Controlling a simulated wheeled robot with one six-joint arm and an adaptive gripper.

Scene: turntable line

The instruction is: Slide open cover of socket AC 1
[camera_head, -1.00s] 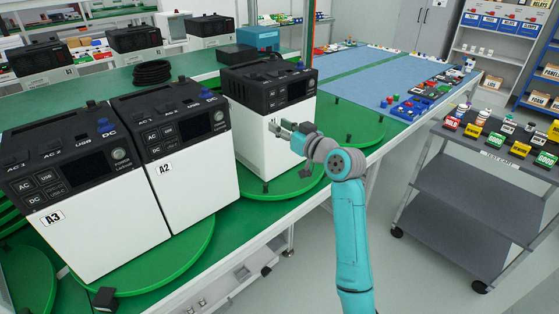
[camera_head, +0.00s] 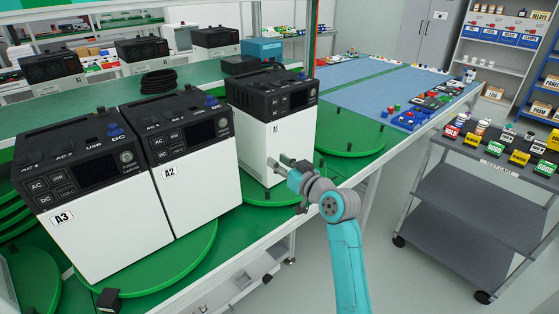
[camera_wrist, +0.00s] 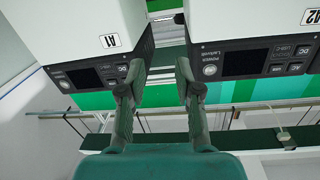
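Three white-and-black power units stand in a row: A3 (camera_head: 110,235), A2 (camera_head: 200,195) and A1 (camera_head: 290,140). AC 1 lettering shows on the sloping black tops of A3 (camera_head: 29,166) and A2 (camera_head: 152,127); on A1 it is too small to read, and I cannot tell whether any socket cover is open. My gripper (camera_head: 287,184) is in front of A1's lower white body. The wrist view shows it open and empty (camera_wrist: 158,82), with A1 (camera_wrist: 75,25) on the left and A2 (camera_wrist: 245,15) on the right, both upside down.
The units stand on green turntables (camera_head: 185,258) on a green bench. A black cable coil (camera_head: 158,80) lies behind them. A blue mat (camera_head: 365,85) with small parts is farther back. A grey cart (camera_head: 470,190) stands at the right, with open floor between.

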